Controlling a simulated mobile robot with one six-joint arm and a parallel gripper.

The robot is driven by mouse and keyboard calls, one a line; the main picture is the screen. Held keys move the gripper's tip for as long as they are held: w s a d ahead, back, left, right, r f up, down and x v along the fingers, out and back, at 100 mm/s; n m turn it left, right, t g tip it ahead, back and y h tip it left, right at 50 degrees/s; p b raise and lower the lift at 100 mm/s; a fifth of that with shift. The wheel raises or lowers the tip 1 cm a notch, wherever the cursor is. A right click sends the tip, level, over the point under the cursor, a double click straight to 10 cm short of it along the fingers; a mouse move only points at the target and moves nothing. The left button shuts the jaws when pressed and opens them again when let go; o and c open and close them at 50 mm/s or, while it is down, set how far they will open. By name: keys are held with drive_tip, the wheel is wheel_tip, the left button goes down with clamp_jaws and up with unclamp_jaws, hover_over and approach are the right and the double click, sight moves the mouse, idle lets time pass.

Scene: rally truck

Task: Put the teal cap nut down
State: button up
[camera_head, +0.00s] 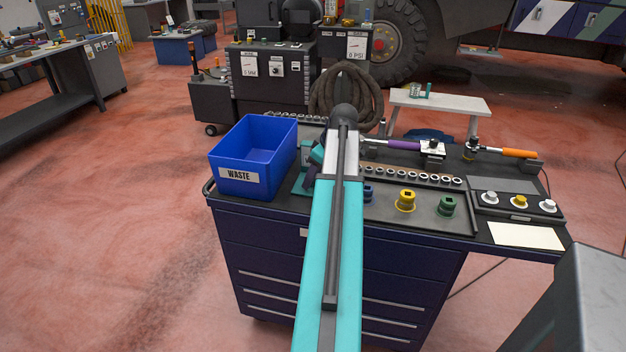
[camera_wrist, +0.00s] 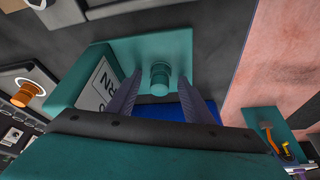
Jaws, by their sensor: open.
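The teal cap nut (camera_wrist: 160,78) shows in the wrist view over the teal tray (camera_wrist: 120,50), which has a white label ending in "RN". My gripper (camera_wrist: 162,84) is open, with one finger on each side of the nut. Gaps show between the nut and both fingers. Whether the nut's underside touches the tray is hard to tell. In the head view, part of the teal tray (camera_head: 299,186) shows just right of the blue WASTE bin (camera_head: 238,146). My arm hides the nut and most of the gripper there.
Right of my arm on the cart lie blue (camera_head: 367,193), yellow (camera_head: 405,201) and green (camera_head: 447,206) parts. Behind them are a socket row (camera_head: 410,175), a purple-handled wrench (camera_head: 390,145) and an orange-handled wrench (camera_head: 505,152). A knob panel (camera_head: 518,203) and pale sheet (camera_head: 525,237) sit at right.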

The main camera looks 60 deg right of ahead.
drive_tip(key=shift+c, duration=0.2)
idle(0.3)
clamp_jaws()
